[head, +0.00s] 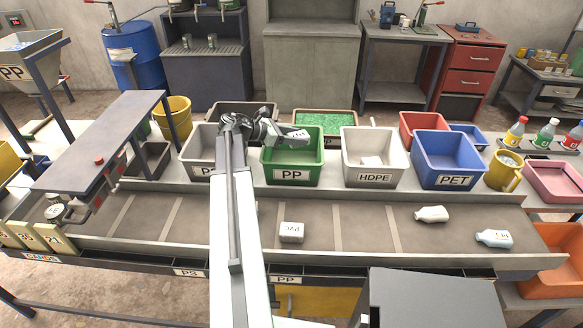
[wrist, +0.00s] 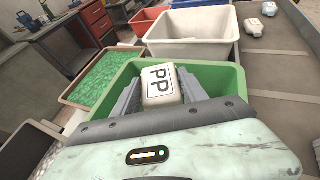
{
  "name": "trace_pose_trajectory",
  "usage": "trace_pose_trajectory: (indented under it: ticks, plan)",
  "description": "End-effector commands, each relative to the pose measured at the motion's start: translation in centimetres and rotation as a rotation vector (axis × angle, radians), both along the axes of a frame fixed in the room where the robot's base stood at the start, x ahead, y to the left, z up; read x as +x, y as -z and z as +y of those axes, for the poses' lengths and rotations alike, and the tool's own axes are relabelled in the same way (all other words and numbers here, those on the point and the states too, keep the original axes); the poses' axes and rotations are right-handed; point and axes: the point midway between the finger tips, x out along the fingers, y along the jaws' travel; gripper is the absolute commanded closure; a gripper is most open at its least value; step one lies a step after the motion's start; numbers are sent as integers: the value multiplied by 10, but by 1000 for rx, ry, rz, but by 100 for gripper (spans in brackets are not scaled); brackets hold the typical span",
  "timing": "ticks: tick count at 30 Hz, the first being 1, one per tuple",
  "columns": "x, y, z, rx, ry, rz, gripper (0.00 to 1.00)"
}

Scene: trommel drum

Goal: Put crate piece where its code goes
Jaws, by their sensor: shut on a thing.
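A whitish crate piece marked PP (wrist: 161,82) is between the two grey fingers of my gripper (head: 297,138), which is shut on it. The lettering shows clearly in the wrist view, while the piece is hard to make out in the head view. My gripper is over the green bin (head: 268,166), which bears a PP label. In the wrist view the green bin's rim (wrist: 236,82) surrounds the fingers and the piece. I cannot tell how far above the bin's floor the piece hangs.
A white HDPE bin (head: 352,168) and a blue PET bin (head: 429,170) stand to the right, and a grey bin (head: 190,157) to the left. A PVC piece (head: 292,232) and two white bottles (head: 432,214) lie on the belt in front. A tray of green granules (wrist: 103,75) is behind.

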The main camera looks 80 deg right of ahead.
Motion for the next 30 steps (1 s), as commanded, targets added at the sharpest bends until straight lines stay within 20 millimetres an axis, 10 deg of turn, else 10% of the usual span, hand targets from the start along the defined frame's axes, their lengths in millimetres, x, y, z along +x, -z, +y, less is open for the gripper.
trace_pose_trajectory:
  ticks: [9,10,13,30]
  plan:
    - [-1,8,0,0,1,0,90]
    - [-1,8,0,0,2,0,47]
    - [-1,8,0,0,2,0,24]
    - [35,-13,21,0,-2,0,24]
